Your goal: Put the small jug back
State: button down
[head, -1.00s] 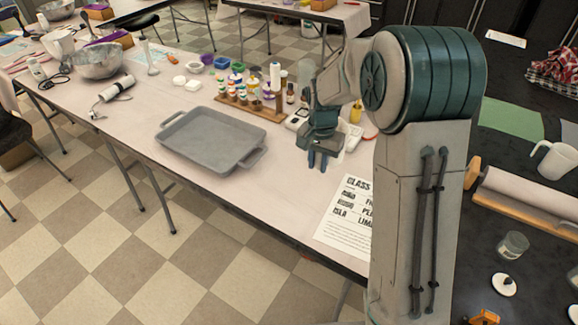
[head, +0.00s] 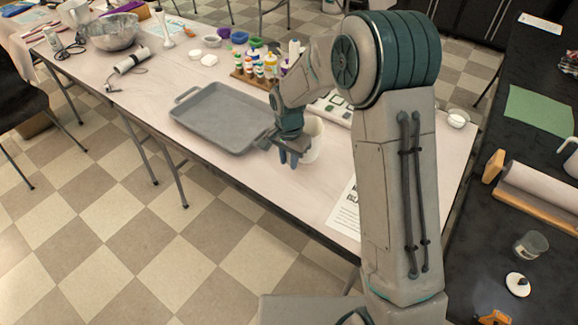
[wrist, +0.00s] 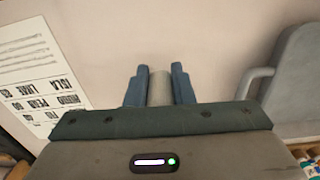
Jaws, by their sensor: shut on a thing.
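My gripper (head: 291,160) is above the near edge of the pale table (head: 235,185), between the grey tray and the printed sheet. A small white jug (head: 314,142) shows just behind and right of the fingers in the head view, partly hidden by my gripper. In the wrist view my gripper (wrist: 160,88) is shut on a narrow pale grey piece (wrist: 160,86), which looks like part of the jug. The rest of the jug is hidden there. Whether its base touches the table cannot be told.
A printed sheet (head: 345,212) lies to the right. Paint bottles (head: 262,68) stand behind. Another white jug (head: 571,158) stands on the dark counter (head: 470,200).

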jog(key=shift+f, duration=1.95)
jog(key=shift+f, duration=0.15)
jog(key=c, duration=1.3)
grip_release()
jog(key=shift+o, duration=0.2)
notch_tip(320, 180, up, 12)
jog(key=shift+r, duration=0.2)
